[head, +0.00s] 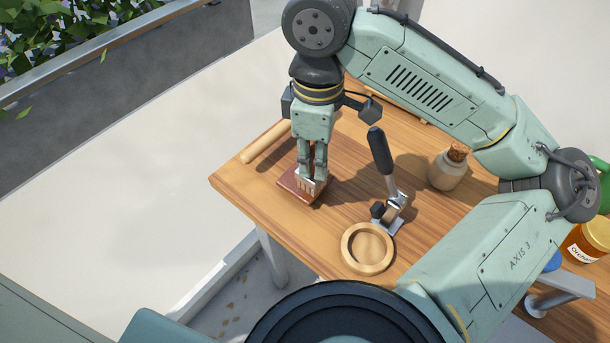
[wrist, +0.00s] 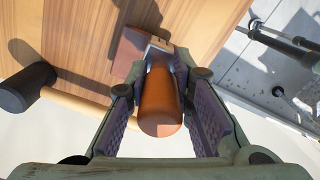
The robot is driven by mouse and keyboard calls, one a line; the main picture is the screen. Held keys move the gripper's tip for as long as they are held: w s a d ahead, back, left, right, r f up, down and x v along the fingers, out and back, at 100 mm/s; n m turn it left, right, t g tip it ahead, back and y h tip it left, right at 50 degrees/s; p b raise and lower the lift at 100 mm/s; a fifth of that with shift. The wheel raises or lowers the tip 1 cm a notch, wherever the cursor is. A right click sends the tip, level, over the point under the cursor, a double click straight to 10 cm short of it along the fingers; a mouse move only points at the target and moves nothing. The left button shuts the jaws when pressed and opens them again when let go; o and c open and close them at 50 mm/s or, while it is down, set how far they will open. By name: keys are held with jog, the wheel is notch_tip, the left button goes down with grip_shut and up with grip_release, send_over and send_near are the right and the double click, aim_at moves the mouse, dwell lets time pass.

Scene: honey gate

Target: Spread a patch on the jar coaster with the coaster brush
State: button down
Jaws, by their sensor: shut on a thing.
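My gripper (head: 314,176) points down and is shut on the coaster brush. The brush's orange-brown handle (wrist: 160,100) stands between the finger pads in the wrist view. Its pale head (head: 311,186) is low over a reddish-brown square slab (head: 288,184), which also shows in the wrist view (wrist: 127,52). The slab lies flat near the table's left corner and is partly hidden by the gripper and brush. It may be the jar coaster; I cannot be sure. I cannot tell whether the bristles touch it, and no patch is visible on its bare part.
A round wooden ring (head: 346,257) lies near the front edge, beside an upright black-handled metal clamp (head: 388,180). A corked jar (head: 447,172) and an amber labelled jar (head: 585,244) are right. A wooden rod (head: 262,142) lies behind my gripper.

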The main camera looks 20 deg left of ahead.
notch_tip(320, 180, up, 3)
jog(key=shift+p, duration=1.25)
jog(key=shift+r+b, duration=0.3)
jog(key=shift+r, duration=0.7)
jog(key=shift+f, duration=0.1)
